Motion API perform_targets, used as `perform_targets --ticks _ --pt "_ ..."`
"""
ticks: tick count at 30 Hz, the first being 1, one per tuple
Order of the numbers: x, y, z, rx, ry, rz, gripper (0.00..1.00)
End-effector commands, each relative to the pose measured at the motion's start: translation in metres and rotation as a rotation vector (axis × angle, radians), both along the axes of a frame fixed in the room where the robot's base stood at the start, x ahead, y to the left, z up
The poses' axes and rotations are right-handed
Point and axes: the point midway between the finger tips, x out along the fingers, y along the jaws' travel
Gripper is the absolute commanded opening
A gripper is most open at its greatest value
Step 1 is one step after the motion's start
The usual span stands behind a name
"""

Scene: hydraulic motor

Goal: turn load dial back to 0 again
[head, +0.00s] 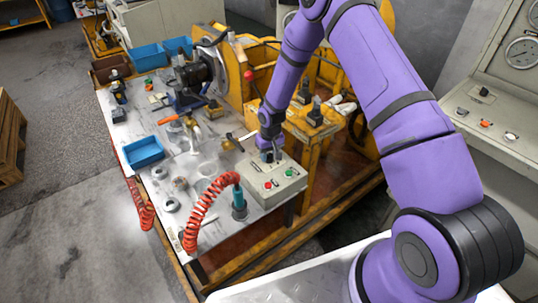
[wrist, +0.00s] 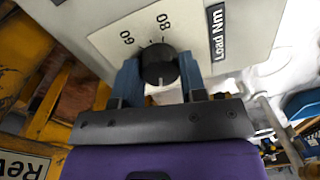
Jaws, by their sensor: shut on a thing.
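The load dial (wrist: 159,62) is a round black knob on a pale scale plate (wrist: 125,42) marked 60 and 80, beside a "Load Nm" label (wrist: 217,32). The blue fingers of my gripper (wrist: 160,74) are shut on the knob from both sides in the wrist view. A short pale mark shows on the knob's lower side. The rest of the scale is hidden behind the knob and my gripper. In the head view my gripper (head: 271,153) is at the back left of the grey control box (head: 277,197); the dial is hidden there.
The box carries a red button (head: 267,185) and a green button (head: 289,172). A coiled red hose (head: 207,204) with a teal nozzle (head: 239,202) stands to its left. A blue tray (head: 143,152) and several small parts lie on the workbench. Yellow framing runs behind and right.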

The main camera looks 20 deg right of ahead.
Motion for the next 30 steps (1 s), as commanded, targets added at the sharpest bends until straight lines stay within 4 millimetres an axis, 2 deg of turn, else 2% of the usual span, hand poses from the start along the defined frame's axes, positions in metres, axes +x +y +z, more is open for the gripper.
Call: perform_targets --ticks 18,30 --pt "0.0015 0.0000 0.0005 0.000 -0.002 0.579 0.15" --pt "0.0015 0.0002 0.0002 0.000 -0.001 0.845 0.15"
